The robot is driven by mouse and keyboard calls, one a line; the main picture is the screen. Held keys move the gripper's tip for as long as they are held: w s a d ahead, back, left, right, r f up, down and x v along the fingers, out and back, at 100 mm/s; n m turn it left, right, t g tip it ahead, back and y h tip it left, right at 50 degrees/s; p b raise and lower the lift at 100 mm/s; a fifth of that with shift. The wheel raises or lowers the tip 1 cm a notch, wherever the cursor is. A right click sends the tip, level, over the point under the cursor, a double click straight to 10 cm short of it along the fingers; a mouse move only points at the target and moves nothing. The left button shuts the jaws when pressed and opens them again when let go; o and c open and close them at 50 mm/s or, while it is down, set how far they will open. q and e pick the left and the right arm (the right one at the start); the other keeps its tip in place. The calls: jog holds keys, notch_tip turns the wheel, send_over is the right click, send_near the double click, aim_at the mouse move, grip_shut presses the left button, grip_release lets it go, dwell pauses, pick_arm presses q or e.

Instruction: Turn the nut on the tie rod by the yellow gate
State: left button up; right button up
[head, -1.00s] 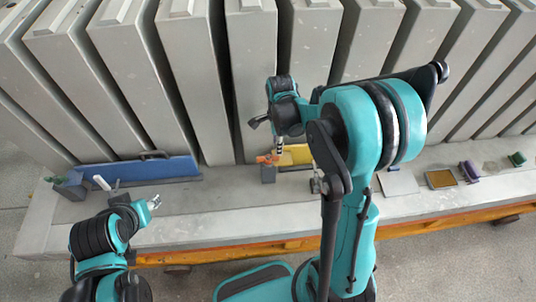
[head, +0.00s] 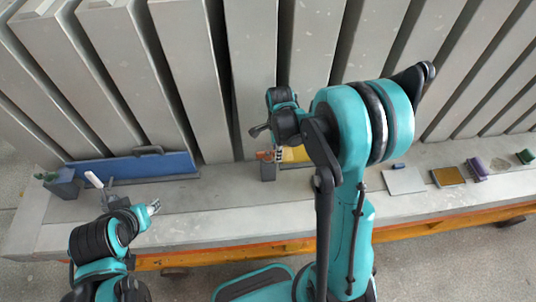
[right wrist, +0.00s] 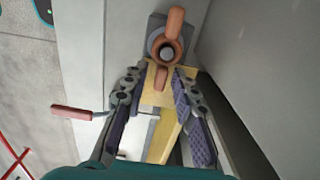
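The nut (right wrist: 178,32) is copper-orange with two wings, one up and one down, around the dark end of the tie rod (right wrist: 167,53). It sits on a grey block, and it also shows in the head view (head: 264,155). The yellow gate (head: 297,155) stands just right of it; its yellow edge (right wrist: 160,140) runs between my fingers in the right wrist view. My right gripper (right wrist: 155,88) is open, its purple-padded fingers on either side of the lower wing, with no clear contact. My left gripper (head: 153,207) appears open and empty, low at the left.
A blue gate (head: 135,167) stands at the left by a grey block. Tall grey panels (head: 255,80) rise close behind. A white plate (head: 403,181), a yellow-topped tray (head: 447,176), a purple piece (head: 477,168) and a green piece (head: 525,157) lie along the ledge at right.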

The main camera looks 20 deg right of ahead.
grip_shut()
jog(key=shift+s+a+m, duration=0.1)
jog(key=shift+s+m, duration=0.1)
jog(key=shift+m, duration=0.7)
jog(key=shift+s+a+m+b, duration=0.1)
jog(key=shift+s+m+b, duration=0.2)
jog(key=shift+m, duration=0.6)
jog(key=shift+w, duration=0.1)
jog(key=m, duration=0.2)
jog(key=shift+s+a+m+b, duration=0.25)
jog(key=shift+s+m+b, duration=0.05)
jog(key=shift+b, duration=0.05)
jog(key=shift+s+m, duration=0.1)
jog(key=shift+m, duration=0.3)
jog(key=shift+a, duration=0.1)
jog(key=m, duration=0.3)
jog(key=shift+s+a+b, duration=0.25)
jog(key=shift+a+b, duration=0.05)
jog(key=shift+a, duration=0.05)
